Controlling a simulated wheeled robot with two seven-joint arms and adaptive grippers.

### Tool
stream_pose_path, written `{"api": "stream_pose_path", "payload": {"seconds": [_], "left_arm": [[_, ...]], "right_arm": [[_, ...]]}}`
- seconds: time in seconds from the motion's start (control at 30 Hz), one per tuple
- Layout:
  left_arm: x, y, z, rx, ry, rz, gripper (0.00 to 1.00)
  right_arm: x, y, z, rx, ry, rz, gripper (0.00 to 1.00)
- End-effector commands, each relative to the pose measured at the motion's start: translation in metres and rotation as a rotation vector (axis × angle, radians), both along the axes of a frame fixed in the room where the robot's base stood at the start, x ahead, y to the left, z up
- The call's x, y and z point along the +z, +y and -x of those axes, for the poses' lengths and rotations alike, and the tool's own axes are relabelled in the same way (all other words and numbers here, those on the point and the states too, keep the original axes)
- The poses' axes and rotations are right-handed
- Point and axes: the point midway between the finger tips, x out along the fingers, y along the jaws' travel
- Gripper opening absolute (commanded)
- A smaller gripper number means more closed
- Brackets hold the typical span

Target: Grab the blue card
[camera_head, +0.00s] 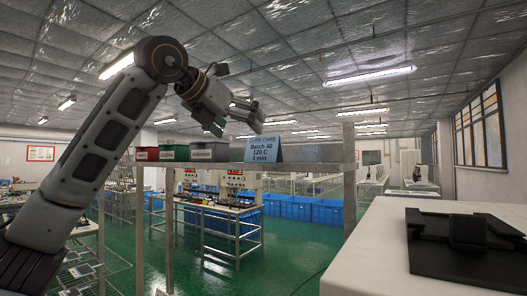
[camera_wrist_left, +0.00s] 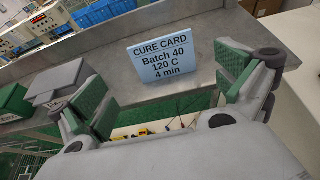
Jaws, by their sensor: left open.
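The blue card (camera_head: 263,149) stands upright on a grey shelf (camera_head: 310,153) in the head view. It reads "CURE CARD, Batch 40, 120 C, 4 min". In the left wrist view the card (camera_wrist_left: 162,58) stands ahead of and between my open fingers, apart from both. My left gripper (camera_head: 236,117) is raised above and to the left of the card in the head view. Its green-padded fingers (camera_wrist_left: 165,90) are spread wide with nothing between them. My right gripper is in neither view.
Red, green and grey bins (camera_head: 175,153) stand on the shelf left of the card; a green bin (camera_wrist_left: 14,101) and a grey one (camera_wrist_left: 55,88) show in the wrist view. A white table (camera_head: 375,240) with a black fixture (camera_head: 465,250) is at right.

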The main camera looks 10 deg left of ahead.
Motion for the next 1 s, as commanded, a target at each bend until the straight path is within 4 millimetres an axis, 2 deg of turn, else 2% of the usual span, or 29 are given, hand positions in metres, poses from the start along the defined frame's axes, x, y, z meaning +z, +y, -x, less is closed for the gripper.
{"api": "stream_pose_path", "payload": {"seconds": [0.17, 0.7, 1.0], "left_arm": [[-0.003, -0.004, -0.007, -0.001, 0.001, 0.0, 1.0], [-0.028, -0.027, -0.064, -0.002, 0.001, 0.0, 1.0], [-0.033, -0.031, -0.073, -0.002, -0.001, 0.0, 1.0]], "right_arm": [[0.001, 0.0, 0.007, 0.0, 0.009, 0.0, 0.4], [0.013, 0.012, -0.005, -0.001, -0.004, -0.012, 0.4], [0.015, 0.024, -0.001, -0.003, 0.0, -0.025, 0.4]]}}
